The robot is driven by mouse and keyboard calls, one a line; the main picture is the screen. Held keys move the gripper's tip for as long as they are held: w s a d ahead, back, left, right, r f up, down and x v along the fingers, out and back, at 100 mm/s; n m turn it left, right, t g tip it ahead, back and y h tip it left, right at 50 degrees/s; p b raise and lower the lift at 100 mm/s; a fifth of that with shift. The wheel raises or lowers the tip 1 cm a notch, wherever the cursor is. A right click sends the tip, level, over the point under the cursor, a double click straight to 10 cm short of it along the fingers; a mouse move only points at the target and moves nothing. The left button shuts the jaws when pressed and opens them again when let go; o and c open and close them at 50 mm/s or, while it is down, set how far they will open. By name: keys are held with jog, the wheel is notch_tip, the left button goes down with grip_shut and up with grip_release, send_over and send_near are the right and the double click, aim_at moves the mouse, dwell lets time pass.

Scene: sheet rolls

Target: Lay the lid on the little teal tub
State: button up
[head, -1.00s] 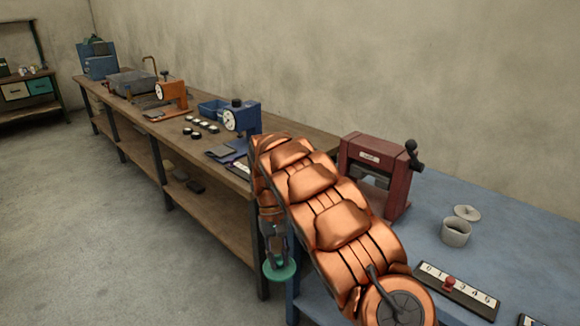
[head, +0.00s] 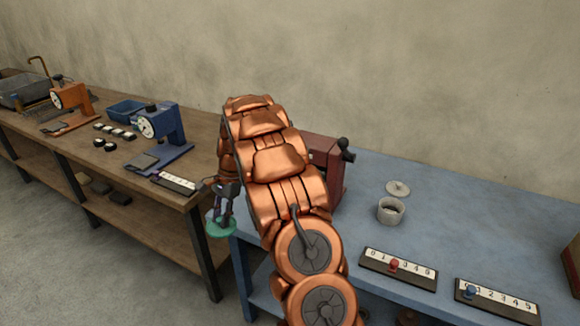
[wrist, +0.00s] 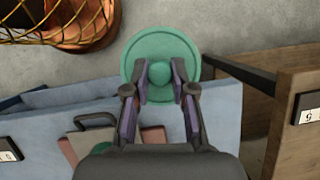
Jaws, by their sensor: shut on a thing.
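My gripper (wrist: 161,82) is shut on the knob of a round teal lid (wrist: 160,47). In the head view my gripper (head: 223,208) points down and holds the lid (head: 221,228) about level, in front of the gap between the wooden bench and the blue table. No teal tub can be made out in the head view; my arm hides part of the blue table. In the wrist view a small green patch (wrist: 68,151) shows beside a reddish flat shape, partly behind my gripper; I cannot tell what it is.
The blue table (head: 450,215) bears a grey tub (head: 391,211), a grey lid (head: 398,188) behind it, two number strips and a dark red machine (head: 329,165) partly behind my arm. The wooden bench (head: 60,140) bears a blue dial machine (head: 165,130). A copper wire basket (wrist: 60,25) shows in the wrist view.

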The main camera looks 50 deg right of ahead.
jog(key=s+d+r+m+t+h+p, duration=0.2)
jog(key=s+d+r+m+t+p, duration=0.15)
jog(key=d+m, duration=0.65)
jog(key=s+d+r+m+t+h+p, duration=0.25)
jog(key=s+d+r+m, duration=0.25)
jog(key=d+m, duration=0.45)
jog(key=shift+g, duration=0.5)
notch_tip(320, 180, down, 5)
jog(key=b, duration=0.3)
jog(key=shift+s+d+r, duration=0.1)
jog(key=shift+d+r, duration=0.05)
jog(key=shift+r, duration=0.05)
jog(key=shift+f, duration=1.05)
jog(key=shift+p, duration=0.4)
jog(key=shift+f+p, duration=0.45)
jog(key=shift+p, duration=0.75)
dwell(0.6)
jog(key=o, duration=1)
